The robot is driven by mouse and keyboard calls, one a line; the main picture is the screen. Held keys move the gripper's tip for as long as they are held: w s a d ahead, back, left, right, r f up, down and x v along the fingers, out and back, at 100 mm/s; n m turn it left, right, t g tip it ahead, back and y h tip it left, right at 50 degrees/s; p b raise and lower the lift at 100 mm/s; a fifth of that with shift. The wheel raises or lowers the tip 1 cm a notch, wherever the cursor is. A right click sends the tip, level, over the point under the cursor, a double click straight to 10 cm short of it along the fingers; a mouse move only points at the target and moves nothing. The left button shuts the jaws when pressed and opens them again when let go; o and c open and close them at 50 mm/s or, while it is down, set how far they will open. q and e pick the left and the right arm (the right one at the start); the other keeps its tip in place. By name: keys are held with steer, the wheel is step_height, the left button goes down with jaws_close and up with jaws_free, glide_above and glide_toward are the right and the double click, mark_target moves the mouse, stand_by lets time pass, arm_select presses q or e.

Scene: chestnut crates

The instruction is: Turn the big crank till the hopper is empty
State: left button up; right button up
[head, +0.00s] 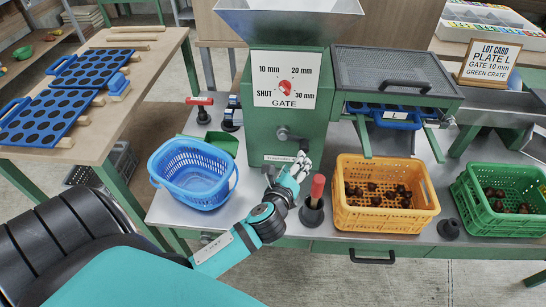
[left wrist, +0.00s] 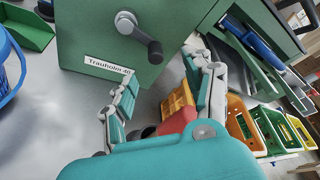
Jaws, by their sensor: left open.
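The green machine (head: 270,150) carries a grey hopper (head: 290,20) cut off by the top edge; its contents are not visible. A crank (head: 285,134) with a dark grip sits on the machine's front; it also shows in the left wrist view (left wrist: 140,35). The gate dial (head: 285,88) has a red pointer, whose exact setting I cannot tell. My left gripper (head: 299,168) is open and empty, below and in front of the crank, apart from it. In the left wrist view its fingers (left wrist: 163,95) are spread. My right gripper is not in view.
A red-handled tool (head: 316,188) stands upright in a dark holder right of my left gripper. A blue basket (head: 190,190) looks empty. The orange crate (head: 385,215) and green crate (head: 505,225) hold several chestnuts. Blue perforated plates (head: 40,118) lie on the left table.

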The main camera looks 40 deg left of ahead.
arm_select(q)
steer(key=s+f+n+g+h+p, duration=0.1)
steer(key=s+f+n+g+p, duration=0.1)
steer(key=s+f, duration=0.2)
steer(key=s+d+f+n+g+p, duration=0.1)
steer(key=s+f+n+g+p, duration=0.1)
steer(key=f, duration=0.8)
steer(key=s+d+f+n+g+h+p, duration=0.1)
steer(key=s+f+n+g+p, duration=0.1)
steer(key=s+f, duration=0.4)
steer(key=shift+f+n+h+p, duration=0.3)
steer(key=shift+f+n+p, duration=0.1)
steer(key=shift+f+n, duration=0.3)
